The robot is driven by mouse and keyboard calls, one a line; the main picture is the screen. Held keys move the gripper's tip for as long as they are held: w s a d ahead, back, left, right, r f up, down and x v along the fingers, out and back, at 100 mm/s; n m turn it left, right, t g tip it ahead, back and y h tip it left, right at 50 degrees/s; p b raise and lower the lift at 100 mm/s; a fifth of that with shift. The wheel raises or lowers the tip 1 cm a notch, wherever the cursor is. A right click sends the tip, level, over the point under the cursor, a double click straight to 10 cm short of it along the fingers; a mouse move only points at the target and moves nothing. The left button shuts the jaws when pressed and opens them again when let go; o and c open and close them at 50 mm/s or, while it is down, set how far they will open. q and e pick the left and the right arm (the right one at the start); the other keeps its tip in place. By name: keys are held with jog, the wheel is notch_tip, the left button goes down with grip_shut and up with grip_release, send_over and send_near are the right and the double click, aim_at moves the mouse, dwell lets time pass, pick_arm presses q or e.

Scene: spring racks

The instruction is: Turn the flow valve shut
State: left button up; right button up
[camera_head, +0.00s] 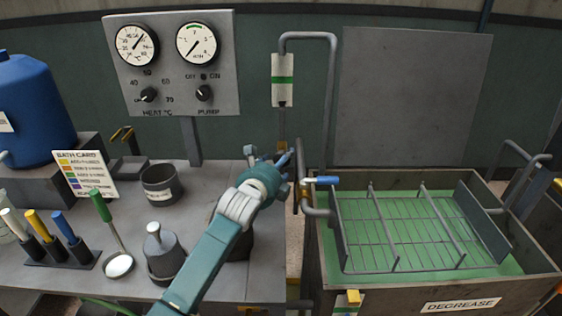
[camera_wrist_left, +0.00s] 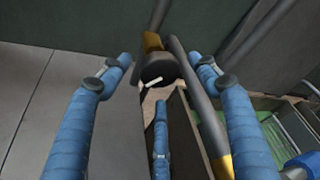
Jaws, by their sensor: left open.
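The flow valve is a dark wheel (camera_head: 297,178) seen nearly edge-on, on the pipework between the bench and the green tank. In the left wrist view its rim (camera_wrist_left: 202,100) shows as a dark bar, with a dark round hub (camera_wrist_left: 157,68) bearing a white mark beside it. My left gripper (camera_head: 279,162) is open, its blue fingers spread around the hub in the wrist view (camera_wrist_left: 159,60). I cannot tell whether any finger touches the wheel. A flow gauge (camera_head: 283,68) with a green band hangs above. My right gripper is not in view.
The tank (camera_head: 420,295) labelled DEGREASE holds a wire rack (camera_head: 425,225) in green liquid. A blue-handled lever (camera_head: 322,180) sits just right of the wheel. The bench at left carries a lidded pot (camera_head: 163,252), a dark pot (camera_head: 162,183) and a green-handled ladle (camera_head: 110,225).

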pick_arm(q)
jog(key=shift+x, duration=0.8)
jog(key=shift+r, duration=0.1)
jog(key=c, duration=1.1)
jog(key=shift+c, duration=0.3)
jog(key=shift+s, duration=0.1)
